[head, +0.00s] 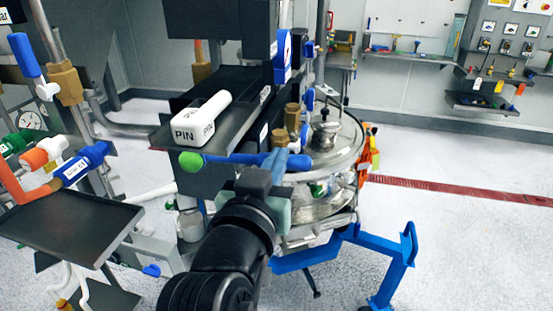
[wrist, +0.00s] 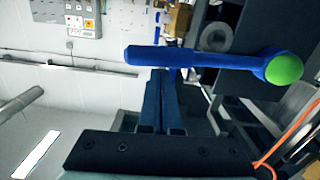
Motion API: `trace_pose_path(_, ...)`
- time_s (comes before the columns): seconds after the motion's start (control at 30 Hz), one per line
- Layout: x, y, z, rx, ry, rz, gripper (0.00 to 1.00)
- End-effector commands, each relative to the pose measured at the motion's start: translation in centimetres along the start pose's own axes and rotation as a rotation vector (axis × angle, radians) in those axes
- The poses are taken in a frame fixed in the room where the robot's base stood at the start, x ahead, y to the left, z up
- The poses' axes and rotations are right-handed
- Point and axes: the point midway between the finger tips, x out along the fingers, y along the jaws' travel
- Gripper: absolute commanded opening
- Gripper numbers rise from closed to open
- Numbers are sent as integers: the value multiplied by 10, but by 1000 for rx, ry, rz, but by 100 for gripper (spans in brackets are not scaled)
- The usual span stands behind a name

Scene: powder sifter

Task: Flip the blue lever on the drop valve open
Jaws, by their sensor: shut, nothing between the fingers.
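The blue lever (head: 240,160) with a green ball end (head: 191,162) lies roughly level across the head view, in front of the brass and steel vessel fittings. In the wrist view the lever (wrist: 200,58) runs across the upper part, with its green ball (wrist: 284,69) at the right. My gripper (head: 280,160) is shut and empty at the lever's right part. In the wrist view my gripper's fingertips (wrist: 160,74) lie just below the lever's left part, at its edge. I cannot tell whether they touch it. My gripper hides part of the lever's mount.
A white block marked PIN (head: 202,118) lies on a dark shelf above the lever. A round steel vessel (head: 335,150) stands behind my gripper, on a blue frame (head: 345,250). Pipes and other valves crowd the left. Open floor (head: 460,240) lies to the right.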

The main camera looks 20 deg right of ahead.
Motion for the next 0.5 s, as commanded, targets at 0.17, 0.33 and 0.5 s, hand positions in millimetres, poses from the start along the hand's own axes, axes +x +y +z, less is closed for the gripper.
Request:
trace_pose_path(0.17,0,0,7,30,-1,-2,0)
trace_pose_path(0.33,1,1,13,60,-3,-2,0)
trace_pose_path(0.5,1,2,26,125,-3,-5,0)
